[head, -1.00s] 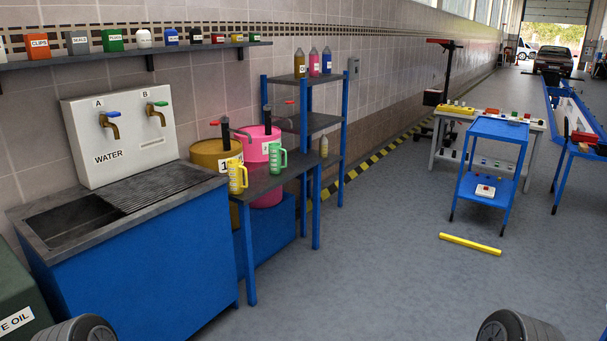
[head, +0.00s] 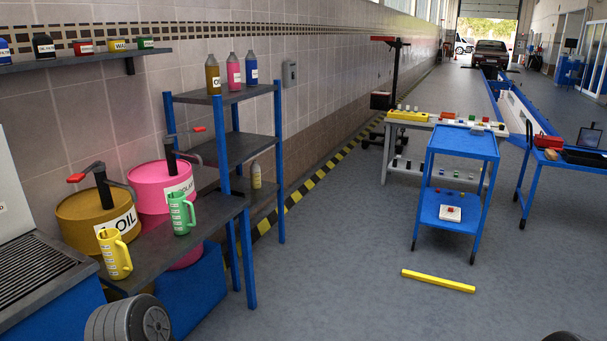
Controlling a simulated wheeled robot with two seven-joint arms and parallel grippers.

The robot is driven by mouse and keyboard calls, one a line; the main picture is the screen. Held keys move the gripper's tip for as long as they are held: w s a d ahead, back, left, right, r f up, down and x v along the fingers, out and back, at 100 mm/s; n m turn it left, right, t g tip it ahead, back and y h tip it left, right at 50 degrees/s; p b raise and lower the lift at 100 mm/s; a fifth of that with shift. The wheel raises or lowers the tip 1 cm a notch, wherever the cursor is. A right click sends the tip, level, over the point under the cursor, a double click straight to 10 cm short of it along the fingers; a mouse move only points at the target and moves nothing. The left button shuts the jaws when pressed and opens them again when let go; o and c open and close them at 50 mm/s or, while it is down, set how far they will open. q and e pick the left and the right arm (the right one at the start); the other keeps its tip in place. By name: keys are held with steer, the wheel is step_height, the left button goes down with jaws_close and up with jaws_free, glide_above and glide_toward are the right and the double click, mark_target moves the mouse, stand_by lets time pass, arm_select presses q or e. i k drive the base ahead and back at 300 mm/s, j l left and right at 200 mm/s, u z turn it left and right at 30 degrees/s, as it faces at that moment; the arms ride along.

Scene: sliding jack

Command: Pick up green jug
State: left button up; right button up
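The green jug (head: 182,213) stands upright on the dark bench (head: 205,222) at the left, with its handle toward the right. It is in front of the pink drum (head: 160,190). A yellow jug (head: 114,254) stands on the same bench, nearer to me and to the left. Neither gripper shows in the head view. Only a dark rounded part of my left arm shows at the bottom, and a sliver of my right arm at the bottom right.
A brown oil drum (head: 85,218) with a pump stands behind the yellow jug. A blue-framed shelf (head: 236,148) with bottles is beyond the bench. A yellow bar (head: 438,281) lies on the floor, near a blue cart (head: 464,141). The floor between bench and cart is clear.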

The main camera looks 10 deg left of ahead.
mark_target(176, 200)
steer(key=i+u, duration=0.15)
steer(key=i, duration=2.1)
steer(key=i+u, duration=0.1)
steer(key=u, duration=0.2)
